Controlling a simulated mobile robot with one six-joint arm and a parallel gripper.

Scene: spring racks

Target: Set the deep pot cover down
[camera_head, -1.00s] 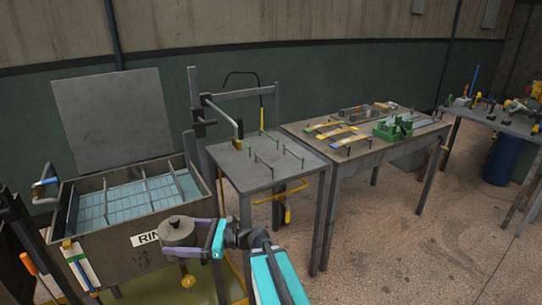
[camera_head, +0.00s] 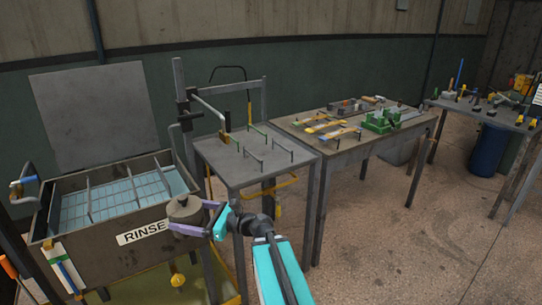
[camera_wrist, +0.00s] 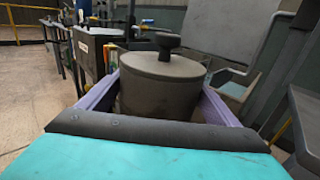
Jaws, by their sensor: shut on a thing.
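The deep pot cover (camera_head: 186,208) is a dark grey round lid with a knob on top. My gripper (camera_head: 190,220) is shut on it, and its purple fingers lie on either side of it. In the wrist view the cover (camera_wrist: 160,75) stands upright between the two fingers, knob up. It is held in the air in front of the rinse tank's right front corner. Its underside is hidden.
The rinse tank (camera_head: 80,250) with blue water and dividers is at the left. A grey table (camera_head: 225,165) with small upright pegs and a metal frame stands right of it. A wooden table (camera_head: 345,140) holds coloured parts. Floor at the lower right is clear.

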